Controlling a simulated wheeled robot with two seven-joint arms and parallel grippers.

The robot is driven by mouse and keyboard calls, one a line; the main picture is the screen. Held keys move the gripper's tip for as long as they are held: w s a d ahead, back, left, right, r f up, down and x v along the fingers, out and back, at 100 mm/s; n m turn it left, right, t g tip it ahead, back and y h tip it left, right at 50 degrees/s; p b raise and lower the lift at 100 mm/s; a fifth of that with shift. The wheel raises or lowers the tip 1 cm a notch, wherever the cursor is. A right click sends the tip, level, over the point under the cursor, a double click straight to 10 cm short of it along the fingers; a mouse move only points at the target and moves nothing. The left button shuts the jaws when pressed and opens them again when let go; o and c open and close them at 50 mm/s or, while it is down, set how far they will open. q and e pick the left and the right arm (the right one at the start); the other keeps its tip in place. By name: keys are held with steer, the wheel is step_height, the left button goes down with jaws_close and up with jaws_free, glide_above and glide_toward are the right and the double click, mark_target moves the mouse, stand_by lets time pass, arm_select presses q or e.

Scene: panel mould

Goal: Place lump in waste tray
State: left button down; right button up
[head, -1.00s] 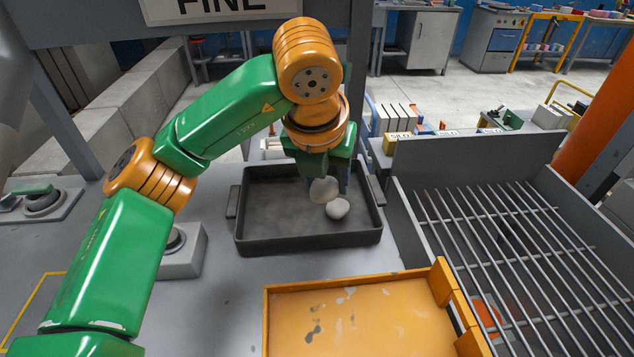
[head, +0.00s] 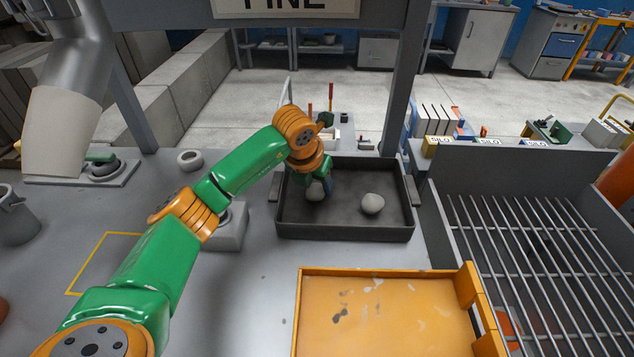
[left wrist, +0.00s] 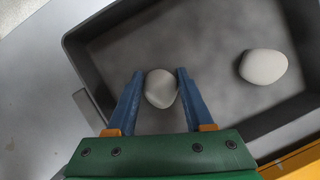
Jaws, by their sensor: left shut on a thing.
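The dark waste tray (head: 345,235) stands on the grey table, and its rim also shows in the left wrist view (left wrist: 90,70). My left gripper (head: 322,188) is low inside the tray, toward its left part. In the left wrist view its blue fingers (left wrist: 160,88) are shut on a pale grey lump (left wrist: 160,90). The held lump (head: 315,191) is partly hidden by the gripper in the head view. I cannot tell whether it touches the tray floor. A second pale lump (head: 372,204) lies on the tray floor to the right. My right gripper is not in view.
A yellow-orange tray (head: 390,310) lies in front of the waste tray. A metal grate (head: 530,240) with a tall grey side panel stands at the right. A grey box (head: 232,230) sits just left of the waste tray.

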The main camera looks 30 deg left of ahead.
arm_select(q)
steer(key=shift+c, duration=1.4)
jaws_free()
steer(key=v, duration=1.2)
steer(key=shift+b, duration=0.3)
